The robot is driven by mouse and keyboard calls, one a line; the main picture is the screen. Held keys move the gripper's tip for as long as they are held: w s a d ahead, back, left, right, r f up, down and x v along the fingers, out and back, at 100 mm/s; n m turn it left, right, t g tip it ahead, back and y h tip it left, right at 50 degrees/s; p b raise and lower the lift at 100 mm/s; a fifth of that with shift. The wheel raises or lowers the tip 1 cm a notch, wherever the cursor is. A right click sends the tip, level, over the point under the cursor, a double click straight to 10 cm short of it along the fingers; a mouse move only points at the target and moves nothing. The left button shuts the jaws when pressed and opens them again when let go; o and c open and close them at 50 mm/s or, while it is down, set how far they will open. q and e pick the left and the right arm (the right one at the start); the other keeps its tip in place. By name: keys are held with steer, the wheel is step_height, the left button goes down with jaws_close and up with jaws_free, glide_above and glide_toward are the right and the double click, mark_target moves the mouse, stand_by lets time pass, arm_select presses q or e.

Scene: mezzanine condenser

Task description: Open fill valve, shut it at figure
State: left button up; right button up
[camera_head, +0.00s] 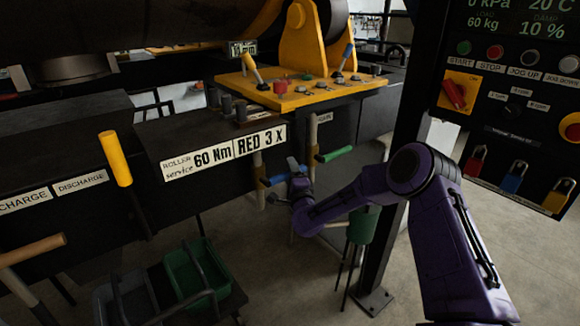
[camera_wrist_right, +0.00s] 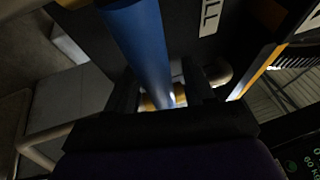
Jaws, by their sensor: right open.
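A blue valve handle (camera_head: 276,181) sticks out from a pipe under the black bench in the head view. In the right wrist view the blue handle (camera_wrist_right: 140,45) runs down from the top and ends between the fingers. A label with the letters "LL" (camera_wrist_right: 209,16) is beside it, cut off. My right gripper (camera_head: 296,180) is at the handle. In the wrist view my right gripper (camera_wrist_right: 163,95) is open, a finger on each side of the handle; whether they touch it is unclear. The display panel (camera_head: 520,25) reads 0 kPa, 60 kg, 20 °C and 10 %. My left gripper is out of view.
A green handle (camera_head: 335,154) sits on a second pipe just right of the blue one. A dark post (camera_head: 395,190) stands right of the pipes. Green basket (camera_head: 197,272) and yellow lever (camera_head: 115,158) are left.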

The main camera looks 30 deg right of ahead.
steer(key=shift+w+d, duration=0.1)
steer(key=shift+w, duration=0.4)
jaws_close()
steer(key=shift+f, duration=0.15)
steer(key=a+f+m+g+y+b, duration=0.4)
steer(key=a+f+m+b, duration=0.4)
steer(key=m+b, duration=0.5)
steer(key=shift+s+a+f+m+g, duration=0.15)
steer(key=shift+s+f+m+g, duration=0.2)
steer(key=shift+f+m+g, duration=0.4)
steer(key=shift+r, duration=0.15)
